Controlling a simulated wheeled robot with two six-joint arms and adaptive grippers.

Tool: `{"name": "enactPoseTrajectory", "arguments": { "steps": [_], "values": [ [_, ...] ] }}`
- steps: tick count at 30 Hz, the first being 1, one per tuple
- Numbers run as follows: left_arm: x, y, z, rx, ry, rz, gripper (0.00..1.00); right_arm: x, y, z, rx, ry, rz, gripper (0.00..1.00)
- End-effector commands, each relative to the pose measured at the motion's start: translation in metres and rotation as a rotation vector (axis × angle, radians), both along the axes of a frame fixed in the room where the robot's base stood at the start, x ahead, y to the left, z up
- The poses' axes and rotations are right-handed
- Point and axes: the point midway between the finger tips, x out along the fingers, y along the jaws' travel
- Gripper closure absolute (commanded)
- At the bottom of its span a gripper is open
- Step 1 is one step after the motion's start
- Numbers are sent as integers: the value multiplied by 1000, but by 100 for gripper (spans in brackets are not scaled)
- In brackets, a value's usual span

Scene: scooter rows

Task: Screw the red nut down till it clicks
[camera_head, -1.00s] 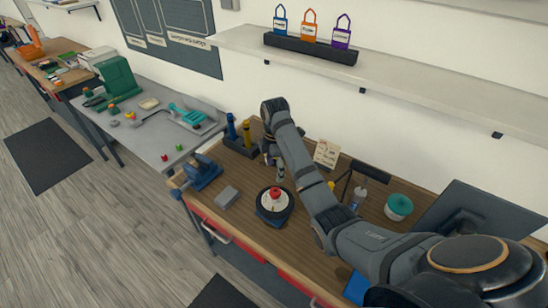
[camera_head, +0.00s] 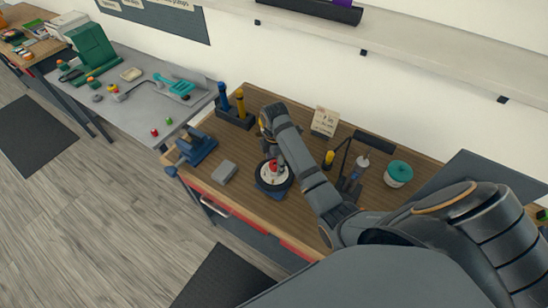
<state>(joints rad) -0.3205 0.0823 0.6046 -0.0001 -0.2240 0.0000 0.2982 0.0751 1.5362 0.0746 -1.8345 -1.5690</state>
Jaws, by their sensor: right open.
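The red nut (camera_head: 274,168) sits at the top middle of a white-topped round piece with a black rim (camera_head: 267,184). That piece stands on a blue base (camera_head: 278,194) on the wooden workbench. My right gripper (camera_head: 276,153) is just above and behind the nut, pointing down, with its jaws open. The arm partly hides the gripper, and I cannot tell whether a finger touches the nut. My left gripper is not in view.
A blue vise (camera_head: 194,148) and a grey block (camera_head: 224,172) stand left of the round piece. A dark holder (camera_head: 235,118) with blue and yellow tools is behind. A teal-lidded jar (camera_head: 398,174) and a small note card (camera_head: 325,121) are to the right.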

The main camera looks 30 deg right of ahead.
Motion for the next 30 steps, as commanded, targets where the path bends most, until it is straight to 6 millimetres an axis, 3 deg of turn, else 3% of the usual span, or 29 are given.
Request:
{"name": "enactPoseTrajectory", "arguments": {
  "steps": [2, 9, 14, 19, 30],
  "values": [
    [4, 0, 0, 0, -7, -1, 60, 0, 0, 0, 0, 0, 0, 37],
    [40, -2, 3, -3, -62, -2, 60, 0, 0, 0, 0, 0, 0, 70],
    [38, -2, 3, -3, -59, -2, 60, 0, 0, 0, 0, 0, 0, 92],
    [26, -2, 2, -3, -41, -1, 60, 0, 0, 1, 0, -1, -126, 92],
    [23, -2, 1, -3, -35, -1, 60, 0, 0, 1, 1, 1, -919, 92]
  ]
}}
